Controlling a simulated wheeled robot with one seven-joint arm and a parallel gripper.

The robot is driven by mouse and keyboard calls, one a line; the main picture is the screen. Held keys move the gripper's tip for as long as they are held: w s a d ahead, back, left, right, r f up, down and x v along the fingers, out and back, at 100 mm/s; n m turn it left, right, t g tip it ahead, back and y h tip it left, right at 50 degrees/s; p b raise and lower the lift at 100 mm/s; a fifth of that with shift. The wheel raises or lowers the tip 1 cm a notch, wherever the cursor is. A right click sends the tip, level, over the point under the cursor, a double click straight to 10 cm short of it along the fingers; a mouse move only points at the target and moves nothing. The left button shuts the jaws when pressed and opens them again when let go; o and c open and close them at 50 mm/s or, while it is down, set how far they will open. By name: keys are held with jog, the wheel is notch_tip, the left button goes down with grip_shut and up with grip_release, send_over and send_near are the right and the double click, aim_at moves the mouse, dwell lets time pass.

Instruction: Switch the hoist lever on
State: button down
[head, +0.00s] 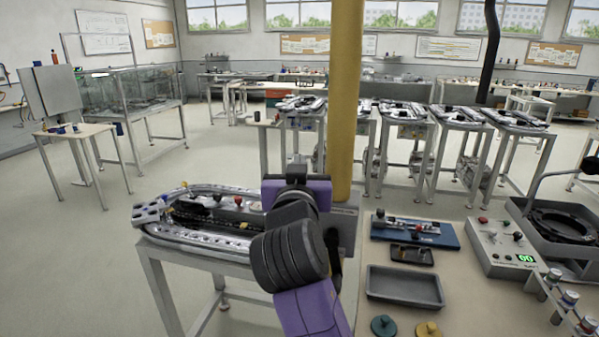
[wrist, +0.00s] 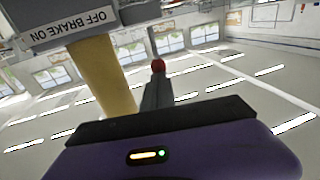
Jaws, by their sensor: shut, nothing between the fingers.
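In the wrist view, which is upside down, a grey box (wrist: 60,32) carries a label reading "OFF BRAKE ON". I see no label naming a hoist. My gripper (wrist: 157,90) is shut and empty, its grey fingers pointing away below the box's edge. A red knob (wrist: 158,65) shows right at the fingertips; I cannot tell whether they touch it, and any stem is hidden. In the head view my purple and black arm covers my fingers and much of a grey box (head: 347,222) beside the yellow post (head: 344,100). No lever shows clearly on that box.
A ring-track table (head: 185,245) stands at the left of my arm. At the right, a bench holds a blue board (head: 415,232), a grey tray (head: 404,287) and a control panel (head: 503,250) with a red knob and green display. Open floor lies at the left.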

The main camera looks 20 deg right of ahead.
jog(key=shift+w+d+r+b, duration=0.2)
jog(key=shift+w+d+b, duration=0.2)
jog(key=shift+w+d, duration=0.25)
jog(key=shift+w+d+r+b, duration=0.2)
jog(key=shift+w+d+b, duration=0.2)
jog(key=shift+w, duration=0.45)
jog(key=shift+d, duration=0.1)
jog(key=shift+r, duration=0.1)
